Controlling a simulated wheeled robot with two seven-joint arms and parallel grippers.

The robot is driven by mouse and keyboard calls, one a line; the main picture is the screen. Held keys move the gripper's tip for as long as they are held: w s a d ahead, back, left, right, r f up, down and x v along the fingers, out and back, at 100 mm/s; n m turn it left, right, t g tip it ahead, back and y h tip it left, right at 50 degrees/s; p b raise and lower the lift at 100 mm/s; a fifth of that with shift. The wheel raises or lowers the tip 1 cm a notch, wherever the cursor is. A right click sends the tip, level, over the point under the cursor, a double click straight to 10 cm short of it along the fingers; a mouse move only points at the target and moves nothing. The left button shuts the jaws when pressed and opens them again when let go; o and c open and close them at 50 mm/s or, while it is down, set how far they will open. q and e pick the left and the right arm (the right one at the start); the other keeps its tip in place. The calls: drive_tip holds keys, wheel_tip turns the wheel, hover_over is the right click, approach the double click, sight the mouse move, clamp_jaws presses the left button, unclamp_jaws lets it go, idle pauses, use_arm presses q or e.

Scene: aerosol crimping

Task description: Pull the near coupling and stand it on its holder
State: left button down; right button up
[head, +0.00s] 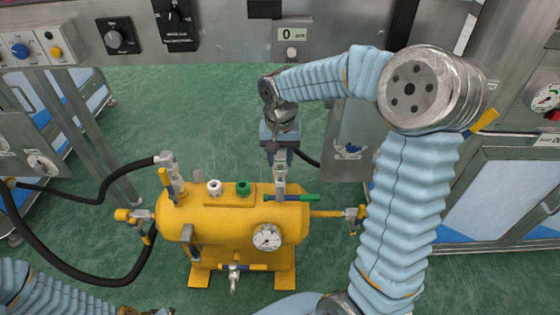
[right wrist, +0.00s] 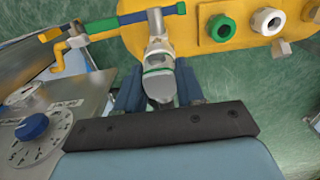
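A yellow tank (head: 218,222) stands in the middle of the head view, with a gauge, and a valve with a green handle (head: 298,197) on its right top. My right gripper (head: 277,160) reaches down over this valve. In the right wrist view its two blue fingers (right wrist: 158,90) close on both sides of a grey coupling (right wrist: 159,78), which sits upright on the valve. A black hose (head: 306,158) shows behind this gripper. A second coupling (head: 168,165) with a black hose stands on the tank's left top. My left arm shows only at the lower left. I cannot make out the coupling's holder.
A control panel with knobs and a display reading 0 (head: 293,34) runs along the back. White and green caps (head: 243,188) sit on the tank between the valves. A thick black hose (head: 75,265) curves at left. Green floor (head: 170,100) is open behind the tank.

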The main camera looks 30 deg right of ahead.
sight(280, 155)
clamp_jaws()
drive_tip(key=shift+r, duration=0.15)
drive_tip(key=shift+r+p, duration=2.35)
drive_tip(key=shift+r, duration=0.55)
drive_tip(key=shift+f, duration=0.1)
